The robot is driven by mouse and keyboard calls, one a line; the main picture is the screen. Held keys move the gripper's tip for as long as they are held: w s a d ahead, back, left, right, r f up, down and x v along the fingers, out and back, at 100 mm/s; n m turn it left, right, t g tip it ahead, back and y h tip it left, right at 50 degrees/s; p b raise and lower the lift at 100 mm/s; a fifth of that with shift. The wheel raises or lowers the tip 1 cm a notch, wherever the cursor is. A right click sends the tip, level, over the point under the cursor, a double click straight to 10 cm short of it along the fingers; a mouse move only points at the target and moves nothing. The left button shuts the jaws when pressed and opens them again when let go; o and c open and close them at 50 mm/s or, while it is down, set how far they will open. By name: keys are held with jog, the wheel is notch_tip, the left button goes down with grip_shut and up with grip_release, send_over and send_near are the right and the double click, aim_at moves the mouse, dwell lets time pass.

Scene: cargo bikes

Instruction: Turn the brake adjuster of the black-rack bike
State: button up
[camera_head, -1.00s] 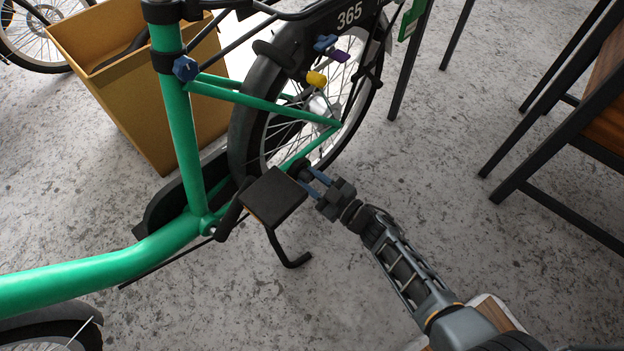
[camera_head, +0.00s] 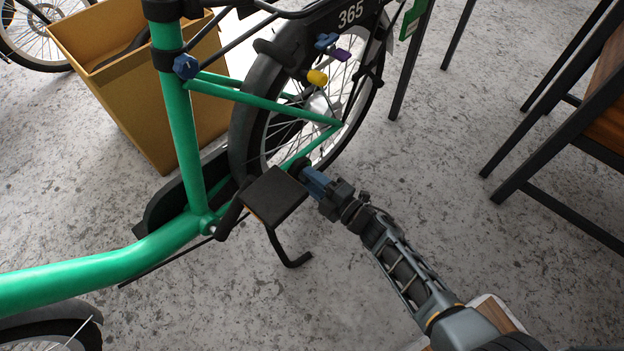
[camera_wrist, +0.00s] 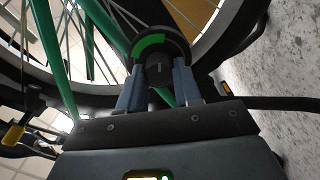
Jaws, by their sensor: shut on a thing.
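The green-framed bike (camera_head: 185,140) has a black rack (camera_head: 310,12) and a rear wheel marked 365. In the wrist view, the brake adjuster is a black knob (camera_wrist: 160,72) with a round dial behind it. The dial shows a green arc (camera_wrist: 148,43) at its upper left. In the head view a dark round part of the adjuster (camera_head: 298,166) shows beside the lower rear frame. My gripper (camera_head: 311,178) is shut on the knob, with one blue finger on each side in the wrist view (camera_wrist: 158,82). The fingers and hand partly hide it in the head view.
A black pedal (camera_head: 276,195) and kickstand (camera_head: 290,258) are just left of my gripper. Yellow (camera_head: 317,77) and blue (camera_head: 326,41) knobs sit higher near the wheel. A tan bin (camera_head: 150,100) stands behind. Dark table legs (camera_head: 545,140) are right; floor between is clear.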

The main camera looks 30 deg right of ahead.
jog(key=n, duration=0.7)
jog(key=shift+f, duration=0.15)
dwell(0.3)
jog(key=o, duration=1)
jog(key=shift+o, duration=0.2)
jog(key=p+v, duration=0.2)
jog(key=v, duration=0.6)
